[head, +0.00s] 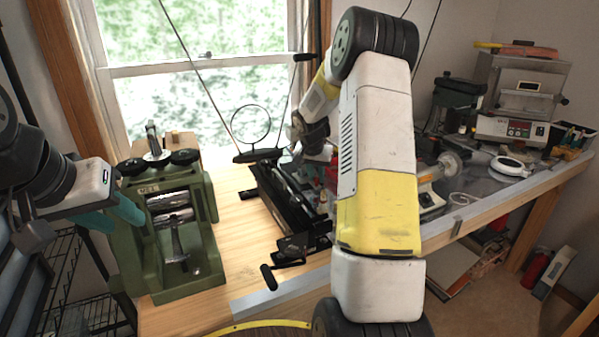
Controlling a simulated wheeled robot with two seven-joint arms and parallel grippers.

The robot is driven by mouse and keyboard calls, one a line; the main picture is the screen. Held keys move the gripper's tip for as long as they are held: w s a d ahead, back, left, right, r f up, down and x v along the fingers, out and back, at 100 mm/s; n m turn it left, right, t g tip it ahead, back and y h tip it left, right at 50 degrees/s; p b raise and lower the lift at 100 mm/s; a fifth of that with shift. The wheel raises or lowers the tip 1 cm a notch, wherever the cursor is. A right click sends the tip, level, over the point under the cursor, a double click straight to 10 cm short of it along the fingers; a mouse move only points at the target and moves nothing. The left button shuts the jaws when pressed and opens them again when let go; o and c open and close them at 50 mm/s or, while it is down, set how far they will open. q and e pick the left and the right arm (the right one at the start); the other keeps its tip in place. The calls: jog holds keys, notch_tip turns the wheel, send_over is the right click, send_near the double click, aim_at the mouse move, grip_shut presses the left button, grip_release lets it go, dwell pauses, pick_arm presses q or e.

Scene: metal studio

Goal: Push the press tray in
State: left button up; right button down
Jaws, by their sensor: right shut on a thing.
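I cannot make out the press tray for certain. A black bench machine (285,205) with a crank handle (268,278) stands mid-bench. My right arm rises in front of it and bends down to the left. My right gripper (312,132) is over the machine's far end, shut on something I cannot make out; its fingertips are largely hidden. My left gripper (110,214) is at the left, beside a green rolling mill (165,225), its teal fingers apart and empty.
A grey machine with a digital display (512,128) stands at the back right of the wooden bench (240,215). A round magnifier (252,125) stands before the window. A dark wire rack (70,280) is at the lower left. My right arm hides much of the bench's middle.

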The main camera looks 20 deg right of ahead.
jog(key=w, duration=0.3)
jog(key=w+a, duration=0.1)
jog(key=w, duration=0.6)
jog(key=shift+a, duration=0.2)
jog(key=shift+w+r, duration=0.15)
jog(key=shift+w, duration=0.05)
jog(key=c, duration=1.3)
grip_release()
jog(key=shift+w+a, duration=0.1)
jog(key=v, duration=0.7)
jog(key=shift+s+a+r, duration=0.15)
jog(key=shift+s+r, duration=0.1)
